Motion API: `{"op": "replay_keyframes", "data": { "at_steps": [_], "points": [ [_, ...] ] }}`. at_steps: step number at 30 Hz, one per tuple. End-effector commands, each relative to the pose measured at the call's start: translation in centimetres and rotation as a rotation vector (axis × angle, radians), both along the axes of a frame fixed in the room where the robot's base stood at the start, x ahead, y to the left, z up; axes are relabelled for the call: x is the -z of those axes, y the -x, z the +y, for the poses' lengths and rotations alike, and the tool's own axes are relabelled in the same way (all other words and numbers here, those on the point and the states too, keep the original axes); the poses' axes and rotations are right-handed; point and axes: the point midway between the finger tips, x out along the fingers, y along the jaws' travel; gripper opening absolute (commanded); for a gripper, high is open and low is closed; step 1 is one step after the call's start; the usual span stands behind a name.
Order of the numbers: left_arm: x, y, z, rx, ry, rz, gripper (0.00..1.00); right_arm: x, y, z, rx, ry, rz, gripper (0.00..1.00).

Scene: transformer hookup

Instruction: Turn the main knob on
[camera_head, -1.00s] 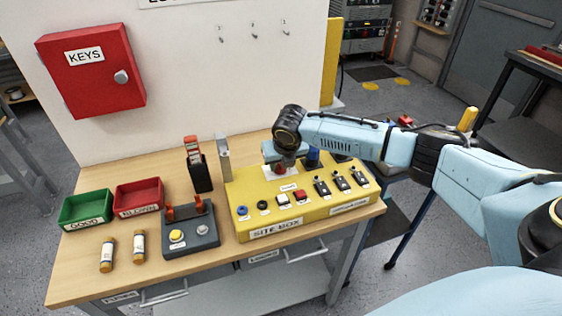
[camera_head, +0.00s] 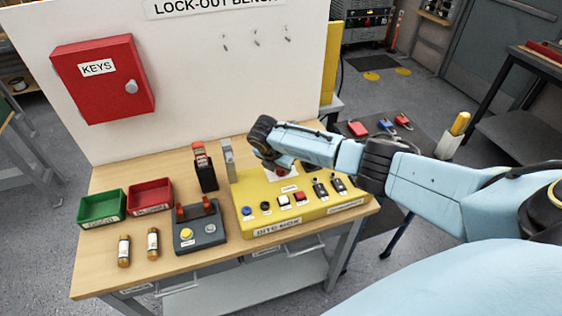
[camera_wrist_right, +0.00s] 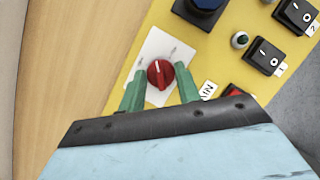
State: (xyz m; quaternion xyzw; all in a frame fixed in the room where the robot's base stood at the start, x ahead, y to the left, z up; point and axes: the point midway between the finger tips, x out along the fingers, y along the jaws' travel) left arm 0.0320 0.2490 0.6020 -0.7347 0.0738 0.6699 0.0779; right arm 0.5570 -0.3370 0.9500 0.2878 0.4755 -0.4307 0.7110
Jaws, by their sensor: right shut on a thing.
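The main knob (camera_wrist_right: 160,74) is red with a white pointer line and sits on a white plate (camera_wrist_right: 150,52) on the yellow site box (camera_head: 335,203). In the right wrist view the pointer line runs nearly straight up the picture. The green fingers of my right gripper (camera_wrist_right: 159,77) stand on both sides of the knob, shut on it. In the head view the right gripper (camera_head: 278,164) is over the back of the box, and the wrist partly covers the knob. The marks on the plate are too small to read. My left gripper is not in view.
On the box are a blue button (camera_head: 247,211), a red button (camera_head: 299,196) and several black rocker switches. A dark tester (camera_head: 200,232), a green bin (camera_head: 102,208), a red bin (camera_head: 151,195) and two fuses stand left. A red key cabinet (camera_head: 104,80) hangs behind.

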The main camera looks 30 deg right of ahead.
Motion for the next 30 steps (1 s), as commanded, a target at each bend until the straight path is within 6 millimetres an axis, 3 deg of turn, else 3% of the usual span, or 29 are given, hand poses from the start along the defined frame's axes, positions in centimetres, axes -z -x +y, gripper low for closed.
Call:
{"op": "replay_keyframes", "data": {
  "at_steps": [18, 30],
  "points": [
    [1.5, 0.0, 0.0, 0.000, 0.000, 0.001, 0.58, 0.1, -0.4, 0.0, 0.544, 0.001, -0.001, 0.10],
    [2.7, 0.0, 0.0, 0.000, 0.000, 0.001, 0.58, 0.0, -0.5, 0.0, 0.712, 0.002, -0.001, 0.10]
  ]
}}
